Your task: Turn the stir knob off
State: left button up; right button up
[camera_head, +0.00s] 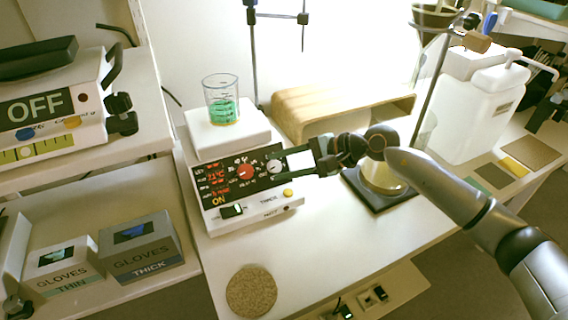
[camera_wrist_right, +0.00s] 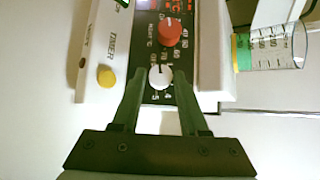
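The hotplate stirrer (camera_head: 232,215) stands on the bench with a black front panel, a lit red display and the word ON. A red knob (camera_head: 245,172) and a white knob (camera_head: 273,166) sit on the panel; in the wrist view the red knob (camera_wrist_right: 170,33) is beside heat lettering and the white knob (camera_wrist_right: 160,77) is nearest me. The white knob appears to be the stir knob. My right gripper (camera_head: 287,164) is open, with its fingertips (camera_wrist_right: 158,84) on either side of the white knob. Finger contact cannot be told. My left gripper is not in view.
A beaker (camera_head: 222,108) of green liquid stands on the hotplate. A cork mat (camera_head: 252,291) lies in front. A wooden box (camera_head: 310,112) and white jug (camera_head: 480,115) stand behind.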

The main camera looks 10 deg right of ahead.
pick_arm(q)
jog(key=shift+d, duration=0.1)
pick_arm(e)
jog(key=o, duration=0.3)
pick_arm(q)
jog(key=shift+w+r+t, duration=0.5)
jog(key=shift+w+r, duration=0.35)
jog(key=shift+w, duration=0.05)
pick_arm(e)
jog(key=v, duration=1.2)
jog(key=shift+s+d+r, duration=0.15)
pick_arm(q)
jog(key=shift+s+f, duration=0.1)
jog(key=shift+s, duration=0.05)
